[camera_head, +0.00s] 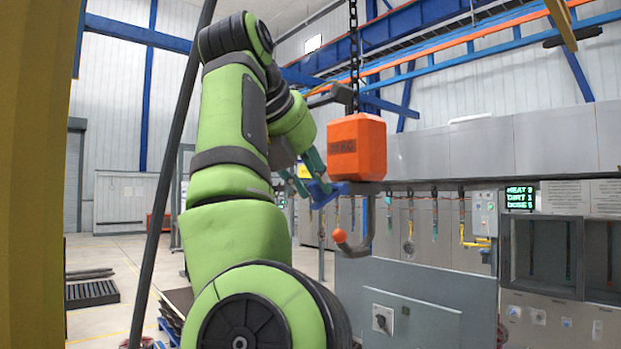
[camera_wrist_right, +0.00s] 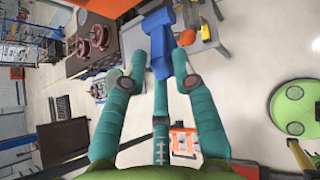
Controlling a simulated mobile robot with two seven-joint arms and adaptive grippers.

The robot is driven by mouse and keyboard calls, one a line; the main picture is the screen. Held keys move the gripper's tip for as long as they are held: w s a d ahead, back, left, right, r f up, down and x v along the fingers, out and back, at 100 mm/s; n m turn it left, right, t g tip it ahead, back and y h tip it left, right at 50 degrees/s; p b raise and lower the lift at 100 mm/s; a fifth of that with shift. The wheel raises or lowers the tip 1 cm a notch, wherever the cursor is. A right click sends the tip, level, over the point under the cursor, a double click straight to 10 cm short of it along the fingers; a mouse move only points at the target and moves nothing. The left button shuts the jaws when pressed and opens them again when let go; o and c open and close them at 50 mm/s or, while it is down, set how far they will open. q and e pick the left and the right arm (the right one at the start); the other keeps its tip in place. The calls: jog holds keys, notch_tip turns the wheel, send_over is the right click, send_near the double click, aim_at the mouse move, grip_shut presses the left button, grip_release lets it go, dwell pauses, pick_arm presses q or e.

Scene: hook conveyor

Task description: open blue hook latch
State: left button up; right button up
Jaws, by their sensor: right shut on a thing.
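The orange hook block (camera_head: 356,148) hangs from a chain, with a dark curved hook (camera_head: 362,240) tipped by an orange ball (camera_head: 340,236) below it. The blue latch (camera_head: 325,191) sticks out to the left at the block's lower edge. My right gripper (camera_head: 309,174) reaches it from the left with its teal fingers. In the right wrist view, the blue latch (camera_wrist_right: 161,38) lies between the fingertips of the right gripper (camera_wrist_right: 160,68), which are shut on it. The contact is partly hidden in the head view. My left gripper does not show.
A yellow column (camera_head: 30,180) fills the left edge of the head view. Open floor (camera_head: 105,255) lies at the left.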

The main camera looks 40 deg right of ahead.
jog(key=shift+r, duration=0.1)
jog(key=shift+o, duration=0.2)
jog(key=shift+d+r, duration=0.25)
jog(key=shift+r, duration=0.75)
